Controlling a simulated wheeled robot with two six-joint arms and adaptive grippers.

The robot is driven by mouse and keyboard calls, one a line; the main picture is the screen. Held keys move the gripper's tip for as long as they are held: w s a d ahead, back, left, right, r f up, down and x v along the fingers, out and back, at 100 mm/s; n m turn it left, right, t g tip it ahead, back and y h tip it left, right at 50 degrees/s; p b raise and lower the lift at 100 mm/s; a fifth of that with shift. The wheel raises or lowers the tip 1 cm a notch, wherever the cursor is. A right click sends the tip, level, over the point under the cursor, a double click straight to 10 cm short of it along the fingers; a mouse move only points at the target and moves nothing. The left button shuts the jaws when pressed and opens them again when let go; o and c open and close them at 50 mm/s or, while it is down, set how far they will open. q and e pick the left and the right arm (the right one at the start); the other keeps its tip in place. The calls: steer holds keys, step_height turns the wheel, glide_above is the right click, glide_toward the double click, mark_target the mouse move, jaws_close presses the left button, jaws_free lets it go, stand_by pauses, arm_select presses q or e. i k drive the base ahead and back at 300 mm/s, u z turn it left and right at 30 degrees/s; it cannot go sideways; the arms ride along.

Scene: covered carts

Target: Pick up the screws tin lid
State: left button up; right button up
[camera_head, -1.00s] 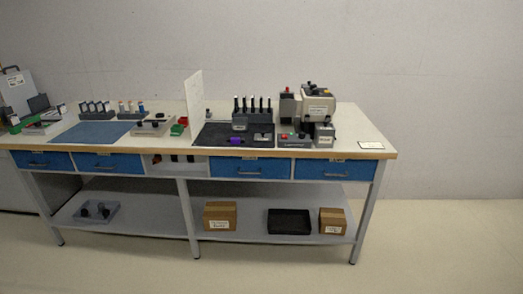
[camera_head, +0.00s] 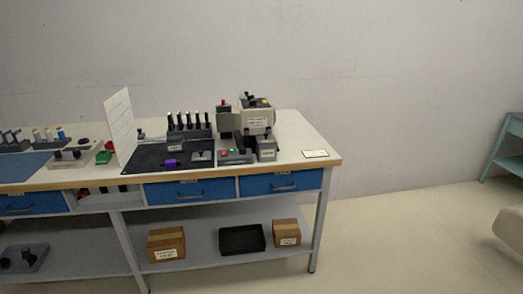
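I cannot make out a screws tin or its lid for certain in the head view. A small grey box with a label and a dark knob on top (camera_head: 267,149) stands at the front of the bench, right of the red-and-green button box. A smaller labelled grey piece (camera_head: 201,157) lies on the black mat (camera_head: 150,157). The labels are too small to read. Neither of my grippers shows in this view.
The workbench (camera_head: 300,147) has blue drawers (camera_head: 281,183) and a lower shelf with cardboard boxes (camera_head: 166,244) and a black tray (camera_head: 242,239). A white upright panel (camera_head: 120,124) divides the top. Floor right of the bench is clear; a green-framed stand (camera_head: 507,145) is at the far right.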

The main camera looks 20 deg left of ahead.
mark_target(201, 156)
steer(key=z, duration=0.4)
steer(key=i, duration=1.65)
steer(key=u, duration=0.95)
